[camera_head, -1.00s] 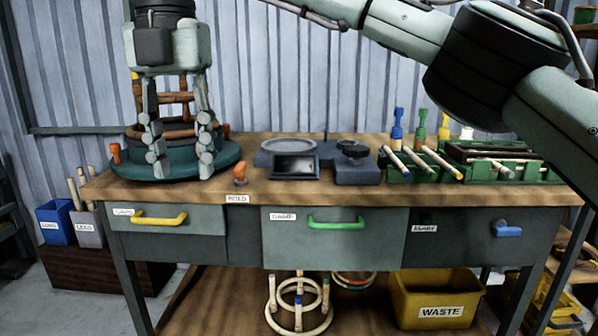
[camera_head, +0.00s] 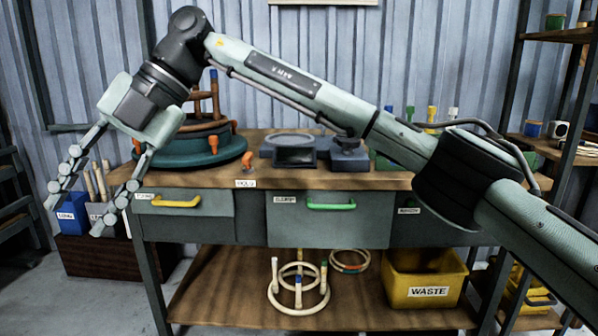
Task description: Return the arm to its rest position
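My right gripper (camera_head: 76,212) hangs at the left, in front of the bench's left end. Its two jointed fingers are spread apart, with nothing seen between them. My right arm reaches across the picture from the lower right and hides part of the bench top. Behind my gripper, the round teal mold (camera_head: 190,150) with brown rattan parts (camera_head: 206,100) and orange knobs stands on the bench. My wrist covers part of it. My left gripper is not in view.
The wooden bench (camera_head: 290,176) has drawers with yellow, green and partly hidden handles. Blue and grey bins (camera_head: 70,215) stand behind my fingers. A yellow waste bin (camera_head: 425,278) and a ring frame with pegs (camera_head: 298,290) are on the lower shelf. A shelf rack stands at right.

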